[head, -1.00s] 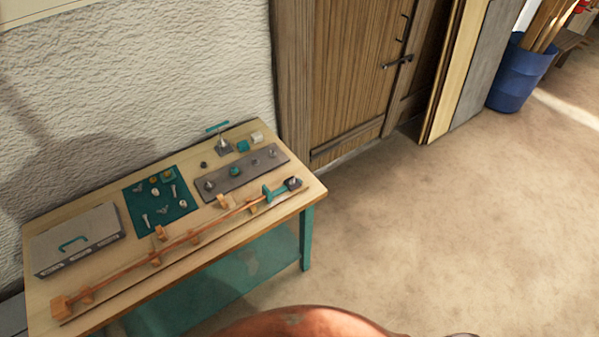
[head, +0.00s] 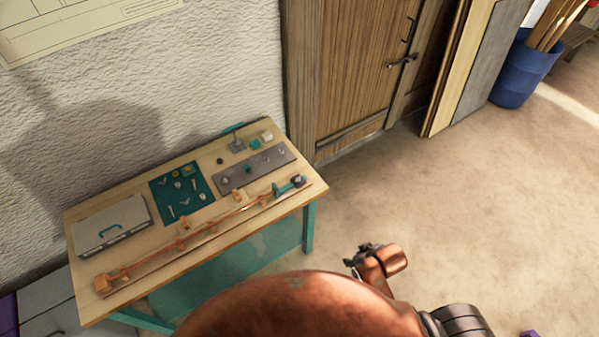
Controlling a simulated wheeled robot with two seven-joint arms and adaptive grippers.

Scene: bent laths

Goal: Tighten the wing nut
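Small wing-shaped pieces lie among other small hardware on a teal mat (head: 182,197) on the workbench. They are too small to tell which is the wing nut of the task. A grey plate (head: 256,171) with several upright studs lies to the right of the mat. A long bent orange lath (head: 215,230) lies in a fixture along the front of the bench, with a teal clamp (head: 283,187) at its right end. My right gripper (head: 355,262) is dark and small, over the floor right of the bench and apart from it. Its opening is unclear. My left gripper is not in view.
The wooden bench top (head: 138,218) stands against a white wall. A grey case (head: 110,228) with a teal handle sits on its left. A wooden door (head: 350,70), leaning boards (head: 470,70) and a blue bin (head: 518,75) are behind.

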